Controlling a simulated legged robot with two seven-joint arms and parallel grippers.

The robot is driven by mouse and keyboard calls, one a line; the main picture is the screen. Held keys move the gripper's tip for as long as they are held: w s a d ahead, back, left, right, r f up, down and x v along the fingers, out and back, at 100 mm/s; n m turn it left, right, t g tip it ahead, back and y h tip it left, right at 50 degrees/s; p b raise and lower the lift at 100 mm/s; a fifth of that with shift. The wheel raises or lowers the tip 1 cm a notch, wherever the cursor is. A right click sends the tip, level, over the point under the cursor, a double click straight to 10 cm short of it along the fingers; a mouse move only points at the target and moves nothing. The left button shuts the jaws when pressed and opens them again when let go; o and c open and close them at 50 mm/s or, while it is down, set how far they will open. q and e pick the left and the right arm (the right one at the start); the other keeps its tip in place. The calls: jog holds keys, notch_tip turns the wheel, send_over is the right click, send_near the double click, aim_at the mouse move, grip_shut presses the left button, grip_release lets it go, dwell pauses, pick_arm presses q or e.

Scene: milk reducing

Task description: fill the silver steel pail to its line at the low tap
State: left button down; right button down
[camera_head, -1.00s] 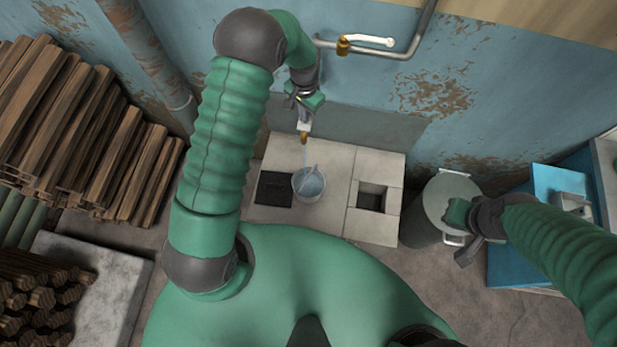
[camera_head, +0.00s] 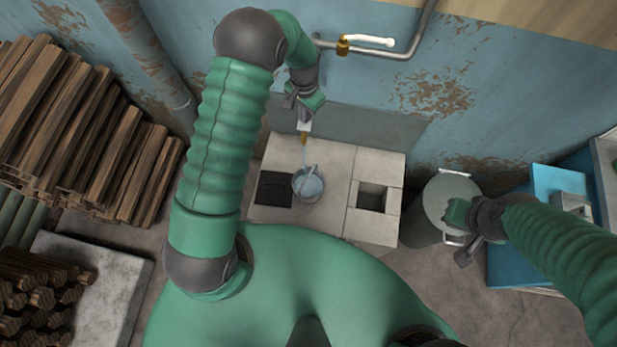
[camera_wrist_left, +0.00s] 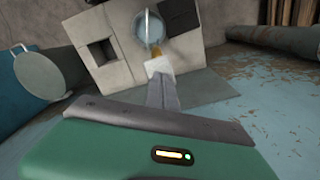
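The silver steel pail (camera_head: 308,187) stands upright on the pale stone block under the low tap (camera_head: 304,139). A thin stream of water falls from the tap into the pail, and pale water shows inside. I cannot make out the fill line. The stream and pail also show in the left wrist view (camera_wrist_left: 149,30). My left gripper (camera_head: 301,112) is at the tap. In the left wrist view, its narrow fingers (camera_wrist_left: 162,92) look closed on the tap's white lever (camera_wrist_left: 157,67). My right gripper (camera_head: 464,252) hangs beside the grey lidded can, away from the pail; its finger gap is unclear.
The stone block (camera_head: 277,152) has a dark square panel left of the pail and a square hole (camera_head: 373,196) to its right. The grey can (camera_head: 448,197) stands right of the block. Another tap (camera_head: 343,46) is on the wall pipe. Stacked wood (camera_head: 70,130) fills the left.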

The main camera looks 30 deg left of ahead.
pick_arm(q)
jog(key=shift+r, duration=0.1)
dwell(0.3)
jog(key=shift+r+p, duration=0.55)
jog(key=shift+p, duration=0.05)
dwell(1.7)
notch_tip(320, 180, up, 7)
jog(key=p, duration=0.5)
